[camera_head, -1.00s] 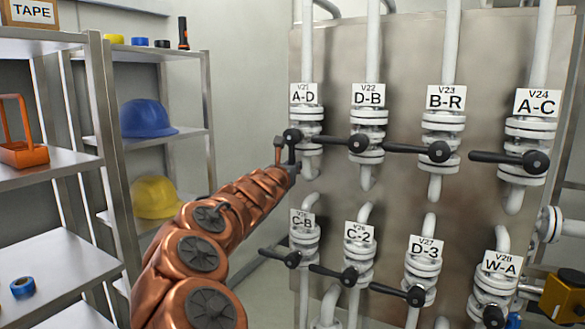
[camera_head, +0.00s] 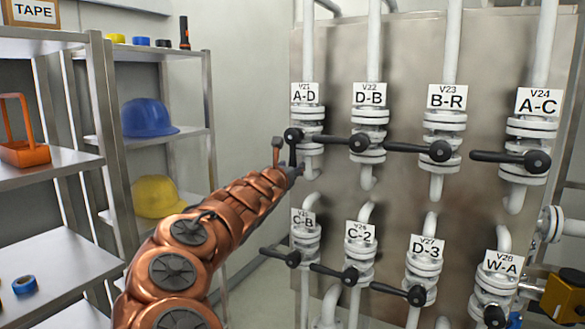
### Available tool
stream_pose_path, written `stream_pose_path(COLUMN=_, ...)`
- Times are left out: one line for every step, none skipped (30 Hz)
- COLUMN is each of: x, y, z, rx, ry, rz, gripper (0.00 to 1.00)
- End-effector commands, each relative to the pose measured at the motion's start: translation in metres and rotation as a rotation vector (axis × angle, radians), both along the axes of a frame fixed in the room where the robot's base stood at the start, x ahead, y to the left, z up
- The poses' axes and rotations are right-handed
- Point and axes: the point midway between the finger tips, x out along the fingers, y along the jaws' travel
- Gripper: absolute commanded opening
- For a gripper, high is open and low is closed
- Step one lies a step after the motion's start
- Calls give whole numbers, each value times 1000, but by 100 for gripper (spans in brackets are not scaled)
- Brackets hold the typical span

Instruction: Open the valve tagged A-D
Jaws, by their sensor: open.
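The valve tagged A-D (camera_head: 305,118), labelled V21, is at the upper left of the valve panel, on a white vertical pipe. Its round black hub (camera_head: 293,135) shows at the front. No lever shows clearly to the left of this hub, and I cannot tell how the lever points. My gripper (camera_head: 284,153) is open, with its fingers upward, at the end of my copper arm. It is just below and left of the hub, overlapping it in the picture. Whether a finger touches the lever or hub cannot be told.
The neighbouring valve D-B (camera_head: 369,118) has a black lever reaching left towards A-D. B-R (camera_head: 445,122) and A-C (camera_head: 530,128) follow rightward. Valve C-B (camera_head: 305,240) lies below, its lever pointing left.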

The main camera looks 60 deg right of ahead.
Motion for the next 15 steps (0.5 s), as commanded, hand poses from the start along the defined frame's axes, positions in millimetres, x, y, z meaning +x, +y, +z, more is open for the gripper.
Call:
stream_pose_path(x=-3, y=3, z=1, rx=-4, ry=4, rz=-4, gripper=48)
stream_pose_path(x=-4, y=5, z=0, rx=-3, ry=2, rz=-5, gripper=48)
stream_pose_path(x=-4, y=9, z=0, rx=-1, ry=2, rz=-3, gripper=48)
stream_pose_path(x=-4, y=12, z=0, rx=0, ry=3, rz=-2, gripper=48)
stream_pose_path(x=-5, y=15, z=0, rx=0, ry=3, rz=-2, gripper=48)
stream_pose_path(x=-6, y=18, z=1, rx=-2, ry=2, rz=-2, gripper=48)
stream_pose_path(x=-7, y=21, z=1, rx=-3, ry=1, rz=-2, gripper=48)
stream_pose_path(x=-7, y=23, z=2, rx=-4, ry=1, rz=-3, gripper=48)
stream_pose_path(x=-9, y=26, z=2, rx=-5, ry=2, rz=-3, gripper=48)
stream_pose_path(x=-9, y=28, z=2, rx=-4, ry=1, rz=-3, gripper=48)
stream_pose_path(x=-9, y=31, z=1, rx=-2, ry=-2, rz=0, gripper=48)
stream_pose_path(x=-10, y=35, z=0, rx=1, ry=-3, rz=0, gripper=48)
stream_pose_path(x=-11, y=37, z=0, rx=0, ry=-1, rz=0, gripper=48)
stream_pose_path(x=-12, y=40, z=0, rx=2, ry=-3, rz=-1, gripper=48)
stream_pose_path(x=-14, y=43, z=-1, rx=2, ry=-2, rz=-2, gripper=48)
